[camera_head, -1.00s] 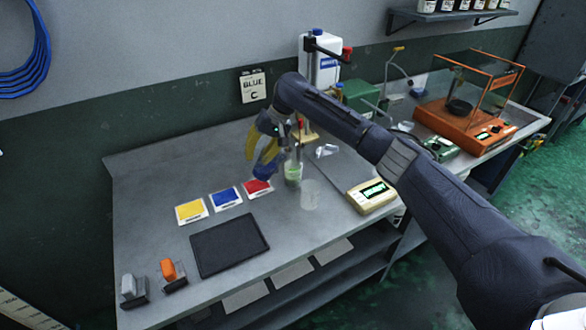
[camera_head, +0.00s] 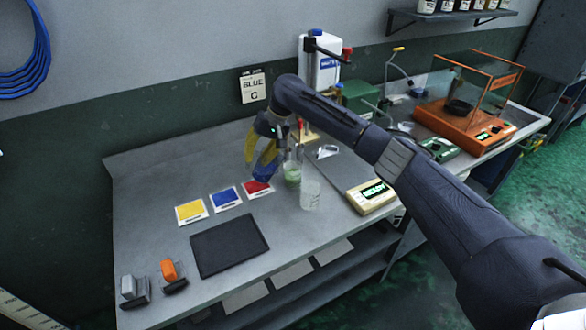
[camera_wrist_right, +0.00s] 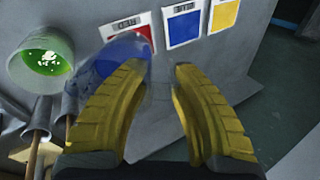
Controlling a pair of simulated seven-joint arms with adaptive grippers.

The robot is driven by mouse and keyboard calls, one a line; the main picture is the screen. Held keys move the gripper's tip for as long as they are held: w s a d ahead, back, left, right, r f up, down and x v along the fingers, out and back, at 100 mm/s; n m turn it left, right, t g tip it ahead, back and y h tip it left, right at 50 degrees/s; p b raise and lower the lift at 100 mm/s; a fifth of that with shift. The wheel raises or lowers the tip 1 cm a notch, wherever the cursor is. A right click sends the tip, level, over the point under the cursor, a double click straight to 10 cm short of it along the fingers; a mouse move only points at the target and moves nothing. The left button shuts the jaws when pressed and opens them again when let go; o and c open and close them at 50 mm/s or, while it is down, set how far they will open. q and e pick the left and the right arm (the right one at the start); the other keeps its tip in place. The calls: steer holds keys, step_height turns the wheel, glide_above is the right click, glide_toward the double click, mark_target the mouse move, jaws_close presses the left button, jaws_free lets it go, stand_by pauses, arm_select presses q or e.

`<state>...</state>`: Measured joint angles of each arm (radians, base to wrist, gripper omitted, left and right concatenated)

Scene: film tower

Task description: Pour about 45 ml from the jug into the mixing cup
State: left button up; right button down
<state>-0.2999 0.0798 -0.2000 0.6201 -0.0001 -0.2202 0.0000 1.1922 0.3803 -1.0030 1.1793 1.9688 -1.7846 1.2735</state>
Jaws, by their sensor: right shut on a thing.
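My right gripper (camera_head: 261,162) has yellow fingers and hangs over the back of the bench, left of the vessels. It is shut on a clear vessel with blue liquid, which I take to be the jug (camera_head: 265,159). In the right wrist view the blue liquid (camera_wrist_right: 118,60) lies to the left of the fingers (camera_wrist_right: 160,82). A clear vessel with green liquid (camera_head: 292,173) stands just right of the gripper; its open top also shows in the wrist view (camera_wrist_right: 45,62). A clear, seemingly empty cup (camera_head: 310,196) stands in front of it. I cannot tell which is the mixing cup. My left gripper is out of view.
Red (camera_head: 257,188), blue (camera_head: 225,197) and yellow (camera_head: 191,211) cards lie left of the vessels. A dark tray (camera_head: 229,245) lies in front of them. A cream device with a green display (camera_head: 372,196) stands right. An orange-framed balance (camera_head: 466,118) stands far right.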

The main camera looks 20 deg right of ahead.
steer(key=shift+a+f+h, duration=0.35)
steer(key=shift+a+f, duration=0.05)
steer(key=shift+f, duration=0.15)
steer(key=shift+a+f+h, duration=0.35)
steer(key=shift+f, duration=0.2)
steer(key=shift+w+a+h+b, duration=0.15)
steer(key=shift+a+h+b, duration=0.35)
steer(key=shift+a+h, duration=0.45)
steer(key=shift+a+f+h, duration=0.5)
steer(key=shift+f+h, duration=0.2)
steer(key=shift+h, duration=0.35)
